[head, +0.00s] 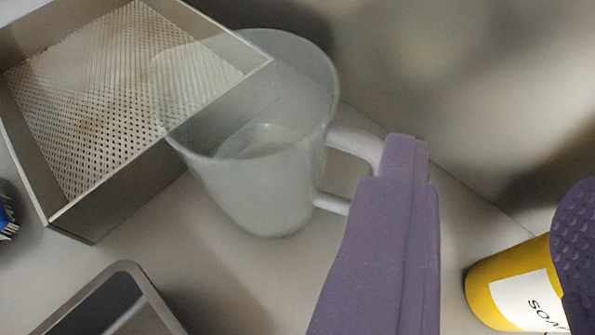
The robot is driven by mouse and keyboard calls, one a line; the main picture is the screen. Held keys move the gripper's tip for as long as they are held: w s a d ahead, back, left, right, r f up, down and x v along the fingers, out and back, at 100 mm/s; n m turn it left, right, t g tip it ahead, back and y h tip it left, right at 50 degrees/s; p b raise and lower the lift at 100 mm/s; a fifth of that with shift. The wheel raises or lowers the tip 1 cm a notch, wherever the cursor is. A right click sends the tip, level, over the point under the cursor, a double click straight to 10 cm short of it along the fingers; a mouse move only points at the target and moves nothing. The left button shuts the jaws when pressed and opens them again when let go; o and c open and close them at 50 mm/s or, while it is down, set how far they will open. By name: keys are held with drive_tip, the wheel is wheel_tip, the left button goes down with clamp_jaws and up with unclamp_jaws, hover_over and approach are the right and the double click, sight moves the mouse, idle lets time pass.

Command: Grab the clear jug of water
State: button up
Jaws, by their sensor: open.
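The clear jug (230,165) stands upright in the middle of the view, with a little water visible low inside it. Its pale handle (350,142) points right. My gripper (485,195) is open, with one purple finger at centre right and the other at the right edge. The left finger's tip overlaps the outer part of the handle in the picture; I cannot tell whether they touch. No thing is held between the fingers.
A metal box with a perforated floor (155,180) stands behind and left of the jug. A dark metal tray (125,275) is at the bottom left. A wall rises behind.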

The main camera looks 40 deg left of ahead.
sight(288, 162)
wheel_tip(288, 162, down, 9)
drive_tip(key=a+y, duration=0.2)
drive_tip(key=shift+g, duration=0.3)
drive_tip(key=b+x, duration=0.1)
drive_tip(key=x, duration=0.2)
drive_tip(key=b+x, duration=0.1)
drive_tip(key=x, duration=0.2)
drive_tip(key=shift+w+d+f, duration=0.1)
drive_tip(key=shift+w+f, duration=0.25)
drive_tip(key=shift+w, duration=0.1)
drive_tip(key=shift+r, duration=0.15)
clamp_jaws()
